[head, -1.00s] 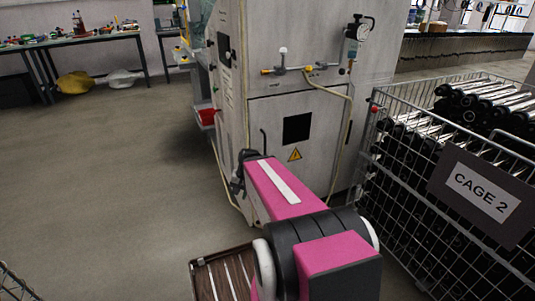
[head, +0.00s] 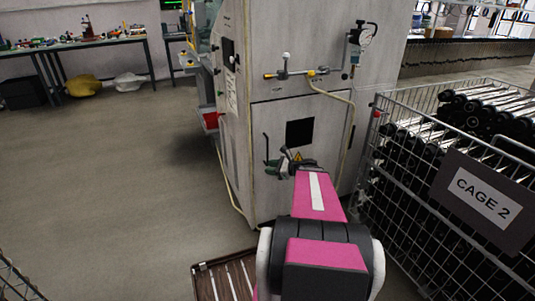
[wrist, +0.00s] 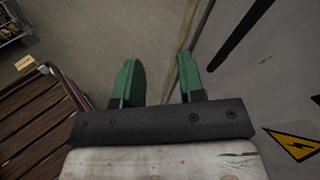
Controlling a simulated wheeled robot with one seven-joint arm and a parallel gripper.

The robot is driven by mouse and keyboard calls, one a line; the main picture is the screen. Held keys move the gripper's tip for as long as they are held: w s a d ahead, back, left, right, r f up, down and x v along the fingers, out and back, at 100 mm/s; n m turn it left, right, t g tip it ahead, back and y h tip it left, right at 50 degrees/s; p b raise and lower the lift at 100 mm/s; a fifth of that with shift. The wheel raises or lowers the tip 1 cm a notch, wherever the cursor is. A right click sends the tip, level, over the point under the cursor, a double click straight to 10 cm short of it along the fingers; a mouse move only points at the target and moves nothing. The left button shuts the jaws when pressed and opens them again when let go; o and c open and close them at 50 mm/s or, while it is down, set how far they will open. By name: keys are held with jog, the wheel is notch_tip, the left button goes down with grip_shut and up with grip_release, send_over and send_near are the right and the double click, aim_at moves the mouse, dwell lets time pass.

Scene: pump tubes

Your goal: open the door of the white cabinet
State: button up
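The white cabinet (head: 330,120) stands in the middle of the head view. Its lower door (head: 325,112) looks closed and has a black square panel (head: 299,133). A thin dark upright handle (head: 266,146) is near the door's left edge. A dark bar, seemingly this handle (wrist: 240,36), shows in the wrist view, right of my fingers. My gripper (head: 281,164) is in front of the lower door, close beside the handle in the head view. In the wrist view my gripper (wrist: 158,72) has its green fingers apart, with floor and the cabinet's edge behind the gap. It is empty.
A wire cage of dark tubes (head: 450,190) stands close on the right. A yellow hose (head: 349,125) hangs by the door's right side. A brown slatted crate (head: 228,278) is on the floor at front. Floor to the left (head: 110,180) is clear.

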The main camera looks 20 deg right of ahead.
jog(key=d+r+m+t, duration=0.2)
jog(key=d+m+t, duration=0.25)
jog(key=d, duration=0.35)
jog(key=shift+m+h, duration=0.3)
jog(key=shift+m, duration=0.25)
jog(key=x, duration=1.1)
grip_shut()
